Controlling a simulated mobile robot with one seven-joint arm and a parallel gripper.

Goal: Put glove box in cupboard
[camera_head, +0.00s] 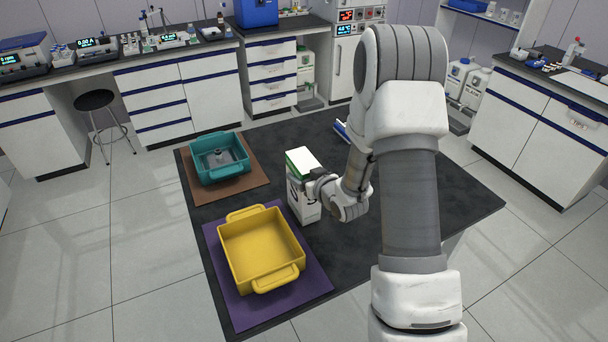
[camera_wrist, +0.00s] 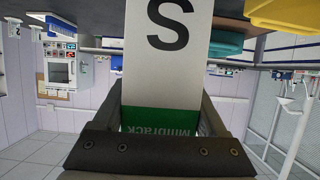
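A tall white box with a green top (camera_head: 303,185), which I take for the glove box, stands upright over the dark table, left of my forearm. My gripper (camera_head: 313,186) reaches it from the right, near its top. In the wrist view, the box (camera_wrist: 168,75) appears upside down with a large black "S" and a green band; a finger lies close along each side, seemingly touching. I cannot tell whether its base rests on the table. White cupboards with blue trim line the room, at the back left (camera_head: 180,95) and right (camera_head: 535,125); their doors look shut.
A yellow tub (camera_head: 262,248) on a purple mat (camera_head: 225,290) and a teal tub (camera_head: 220,160) on a brown mat (camera_head: 255,190) sit left of the box. A stool (camera_head: 95,100) stands at the back left. The table's (camera_head: 440,200) right part looks clear.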

